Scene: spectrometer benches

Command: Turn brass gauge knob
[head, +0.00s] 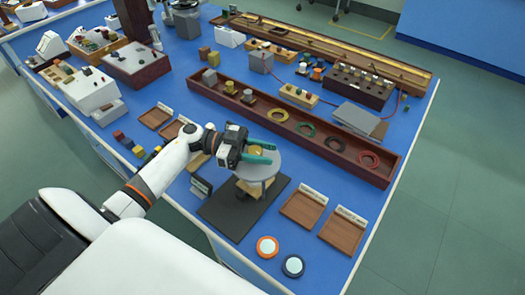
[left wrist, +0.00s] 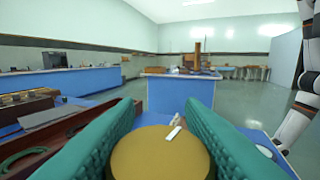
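The brass gauge knob (head: 257,152) sits on top of a round grey gauge (head: 264,171), which stands on a dark base plate (head: 226,215) on the blue bench. My left gripper (head: 259,151) reaches over the gauge from the left, with one teal finger on each side of the knob. In the left wrist view the round top of the knob (left wrist: 160,155) fills the space between the fingers, which look in contact with its sides. A small white strip shows at the knob's far edge. My right gripper is not in view.
A long wooden trough (head: 290,125) holding several coloured rings lies behind the gauge. Wooden trays (head: 303,206) with labels are to its right. An orange-rimmed disc (head: 267,247) and a dark-rimmed disc (head: 293,265) lie at the bench's front. Small blocks lie to the left.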

